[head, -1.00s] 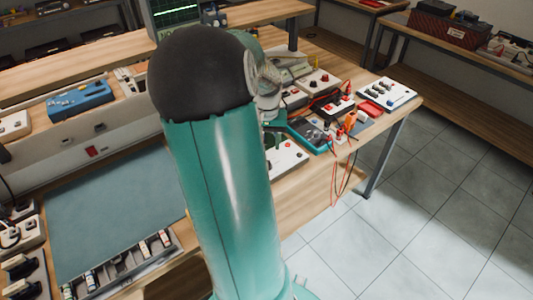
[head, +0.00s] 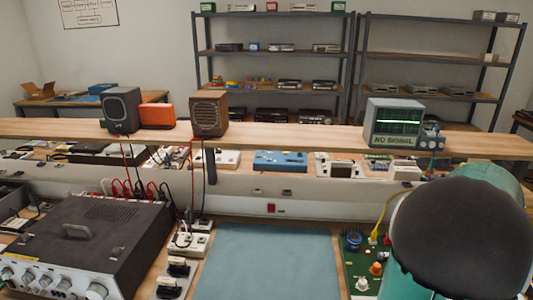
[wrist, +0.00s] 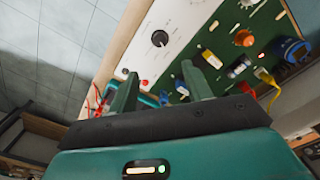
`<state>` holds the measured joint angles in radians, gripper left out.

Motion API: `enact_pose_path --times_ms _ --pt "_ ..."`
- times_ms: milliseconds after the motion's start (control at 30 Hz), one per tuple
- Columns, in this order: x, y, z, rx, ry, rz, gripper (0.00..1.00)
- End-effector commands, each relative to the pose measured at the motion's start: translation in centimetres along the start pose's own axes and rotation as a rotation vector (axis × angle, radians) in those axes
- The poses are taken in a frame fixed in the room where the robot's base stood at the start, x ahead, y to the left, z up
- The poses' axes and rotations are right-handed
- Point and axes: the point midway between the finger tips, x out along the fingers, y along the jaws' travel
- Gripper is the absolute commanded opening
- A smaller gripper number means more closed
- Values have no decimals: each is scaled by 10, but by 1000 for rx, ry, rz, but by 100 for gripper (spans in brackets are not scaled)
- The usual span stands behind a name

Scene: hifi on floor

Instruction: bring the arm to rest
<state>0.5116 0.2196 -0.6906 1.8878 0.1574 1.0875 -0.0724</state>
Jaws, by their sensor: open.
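My gripper (wrist: 159,72) shows in the wrist view with its two green fingers spread apart and nothing between them. Beyond the fingers, in the wrist view, are a white panel with a black knob (wrist: 160,38) and a green circuit board (wrist: 215,25). I cannot tell how far the fingertips are from them. In the head view, my arm's dark rounded joint and teal link fill the lower right corner; the gripper itself is hidden there. The green circuit board (head: 355,268) is partly behind my arm.
The bench holds a blue-grey mat (head: 265,260), a large amplifier (head: 85,240) and power strips (head: 188,245). A raised shelf (head: 290,137) carries two speakers (head: 208,115) and an oscilloscope (head: 393,122). The mat is clear. Tiled floor (wrist: 45,50) shows in the wrist view.

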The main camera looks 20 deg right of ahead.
Motion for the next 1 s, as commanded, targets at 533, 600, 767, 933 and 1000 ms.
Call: enact_pose_path --times_ms 533,600,767,933,1000 --pt "-54 -167 140 -495 122 -192 49" --pt "-63 -186 172 -587 153 -216 49" --pt "-78 -214 248 -797 231 -256 49" --pt "-86 -223 323 -1007 333 -284 49" --pt "-86 -222 346 -1073 370 -289 49"
